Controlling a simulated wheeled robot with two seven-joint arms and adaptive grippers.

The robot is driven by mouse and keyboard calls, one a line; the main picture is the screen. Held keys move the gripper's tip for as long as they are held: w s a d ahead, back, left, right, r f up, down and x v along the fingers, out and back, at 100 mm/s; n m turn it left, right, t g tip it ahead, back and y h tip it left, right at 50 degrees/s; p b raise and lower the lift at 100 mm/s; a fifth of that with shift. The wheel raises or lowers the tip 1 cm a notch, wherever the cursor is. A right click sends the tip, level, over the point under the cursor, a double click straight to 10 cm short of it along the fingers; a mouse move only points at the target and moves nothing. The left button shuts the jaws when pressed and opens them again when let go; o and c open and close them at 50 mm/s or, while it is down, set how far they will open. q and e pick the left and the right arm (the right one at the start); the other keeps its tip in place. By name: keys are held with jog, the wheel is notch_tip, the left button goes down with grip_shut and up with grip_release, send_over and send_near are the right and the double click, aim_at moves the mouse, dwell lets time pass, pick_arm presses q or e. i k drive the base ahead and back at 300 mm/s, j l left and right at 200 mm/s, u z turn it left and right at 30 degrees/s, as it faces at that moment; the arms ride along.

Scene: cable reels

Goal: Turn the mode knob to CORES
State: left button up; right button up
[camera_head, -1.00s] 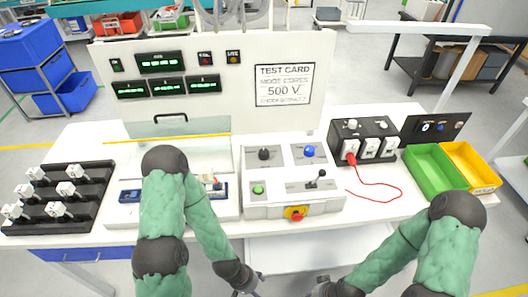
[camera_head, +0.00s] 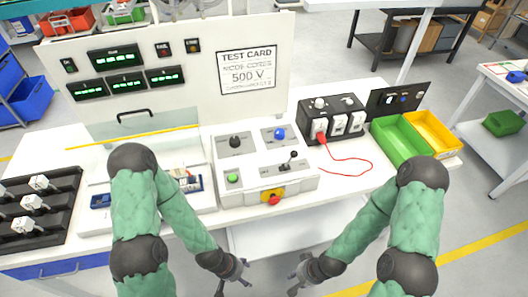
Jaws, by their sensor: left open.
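The light grey control box (camera_head: 262,190) stands on the bench in the middle of the head view. On its top are a black knob (camera_head: 235,142) at the left and a blue knob (camera_head: 279,134) at the right. Their labels are too small to read, so I cannot tell which is the mode knob. The test card (camera_head: 247,72) behind reads MODE CORES and 500 V. My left gripper (camera_head: 240,278) is open and empty, low in front of the bench. My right gripper (camera_head: 296,273) is to its right, also away from the box; its finger opening is unclear.
A red cable (camera_head: 345,160) lies on the bench to the right. Green (camera_head: 402,143) and yellow (camera_head: 433,132) bins stand at the right end.

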aim_at(234, 141)
jog(key=u, duration=0.7)
jog(key=k+l+u, duration=0.1)
jog(key=l+u, duration=0.35)
jog(key=k+l+u, duration=0.15)
jog(key=u, duration=0.35)
